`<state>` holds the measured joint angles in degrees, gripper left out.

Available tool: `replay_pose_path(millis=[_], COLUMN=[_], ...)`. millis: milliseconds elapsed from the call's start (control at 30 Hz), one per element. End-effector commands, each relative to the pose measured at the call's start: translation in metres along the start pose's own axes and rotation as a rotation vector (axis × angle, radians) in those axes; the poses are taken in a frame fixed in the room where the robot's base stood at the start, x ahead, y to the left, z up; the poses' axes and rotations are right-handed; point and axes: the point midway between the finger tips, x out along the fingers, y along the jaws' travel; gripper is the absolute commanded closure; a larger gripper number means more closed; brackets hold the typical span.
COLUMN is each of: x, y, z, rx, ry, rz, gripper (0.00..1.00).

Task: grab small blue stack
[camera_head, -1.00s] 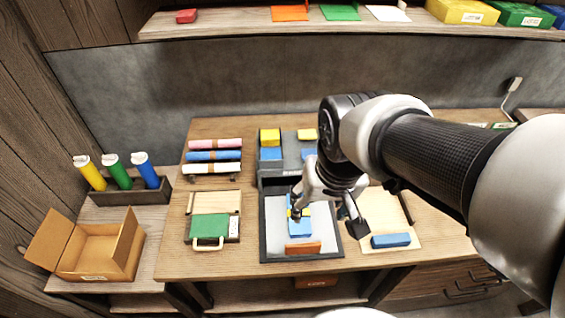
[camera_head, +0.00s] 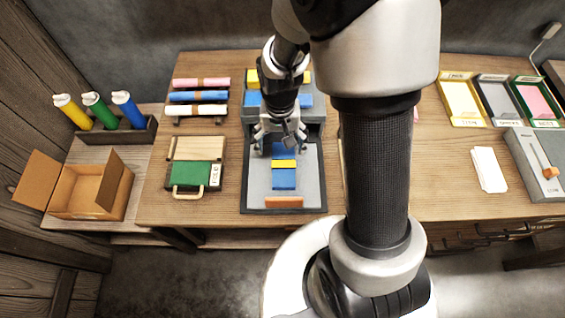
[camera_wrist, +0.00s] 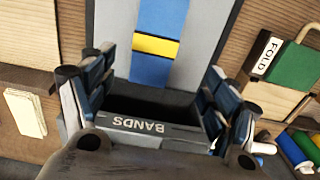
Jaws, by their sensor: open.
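A blue stack with a yellow band (camera_head: 284,179) lies on the grey mat with a dark frame (camera_head: 255,190). It also shows in the wrist view (camera_wrist: 151,68), its long side running away from me. My gripper (camera_head: 281,144) is open and empty above the back edge of the mat. In the wrist view its fingers stand apart on either side, with the banded stack beyond them and between. I cannot tell the height of the fingers above the mat. More blue pieces (camera_head: 253,98) sit in the grey holder behind, partly hidden by my arm.
An orange block (camera_head: 284,202) lies at the mat's front edge. A dark bin labelled BANDS (camera_wrist: 150,127) stands at the back of the mat. A green folder board (camera_head: 197,174) is to the left. My arm hides the table just right of the mat.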

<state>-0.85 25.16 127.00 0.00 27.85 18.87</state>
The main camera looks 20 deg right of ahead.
Motion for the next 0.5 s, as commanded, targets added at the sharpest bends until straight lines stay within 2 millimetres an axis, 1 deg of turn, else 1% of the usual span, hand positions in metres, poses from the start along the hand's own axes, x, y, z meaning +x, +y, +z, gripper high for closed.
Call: replay_pose_path(millis=[33,100,200,433,500], x=[0.015,0.028,0.040,0.050,0.057], y=[0.001,0.001,0.001,0.001,0.003], z=[0.001,0.001,0.001,0.001,0.002], rx=[0.000,0.000,0.000,0.000,0.001], ry=[-0.004,-0.004,-0.002,0.000,-0.001], rz=[0.002,0.001,0.001,0.000,0.000], gripper=[0.20,0.20,0.20,0.20,0.20])
